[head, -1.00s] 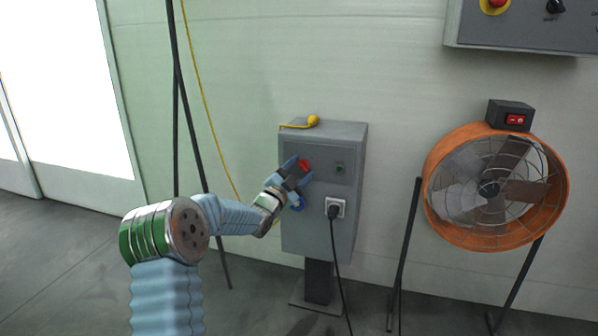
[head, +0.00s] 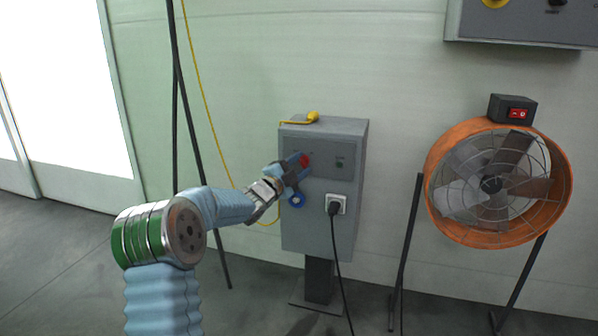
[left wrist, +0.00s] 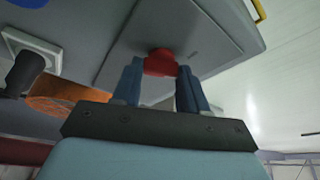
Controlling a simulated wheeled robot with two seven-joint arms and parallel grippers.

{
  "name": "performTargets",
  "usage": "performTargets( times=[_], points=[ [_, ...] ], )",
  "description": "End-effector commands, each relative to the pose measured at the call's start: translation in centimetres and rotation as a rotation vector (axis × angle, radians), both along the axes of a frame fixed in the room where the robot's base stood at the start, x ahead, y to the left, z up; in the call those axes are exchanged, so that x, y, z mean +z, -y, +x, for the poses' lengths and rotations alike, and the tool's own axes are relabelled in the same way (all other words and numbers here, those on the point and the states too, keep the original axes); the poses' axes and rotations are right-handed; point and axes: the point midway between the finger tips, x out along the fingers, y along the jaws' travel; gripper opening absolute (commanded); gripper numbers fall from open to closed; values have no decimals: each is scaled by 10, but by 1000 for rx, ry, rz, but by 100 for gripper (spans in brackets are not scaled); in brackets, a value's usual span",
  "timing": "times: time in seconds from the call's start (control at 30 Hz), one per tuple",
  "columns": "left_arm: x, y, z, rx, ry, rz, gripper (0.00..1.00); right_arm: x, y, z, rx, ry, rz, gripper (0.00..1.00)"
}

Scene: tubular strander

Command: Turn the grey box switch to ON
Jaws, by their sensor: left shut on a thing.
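The grey box (head: 318,224) stands on a post against the wall, in the middle of the head view. Its red switch knob (head: 305,160) sits at the upper left of the front panel. My left gripper (head: 300,164) is at the knob with its fingers on either side of it. In the left wrist view the red knob (left wrist: 160,62) lies between the two blue fingertips (left wrist: 158,72), and the gripper is shut on it. The knob's pointer and any ON mark are too small to read. My right gripper is not in view.
A small dark button (head: 340,163) is right of the knob. A plug (head: 334,208) with a black cable sits in a socket below. A yellow-handled item (head: 312,117) lies on top of the box. An orange fan (head: 440,224) stands at the right, below a grey panel (head: 520,25).

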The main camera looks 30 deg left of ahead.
Motion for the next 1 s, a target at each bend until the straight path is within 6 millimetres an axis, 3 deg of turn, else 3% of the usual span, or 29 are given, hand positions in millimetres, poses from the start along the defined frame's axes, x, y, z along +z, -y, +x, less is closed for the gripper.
performTargets(
  times=[0.33,1.0],
  points=[
    [2,0,0,-1,-79,323,12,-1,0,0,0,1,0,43],
    [7,1,0,-1,-225,930,12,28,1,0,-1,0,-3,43]
  ],
)
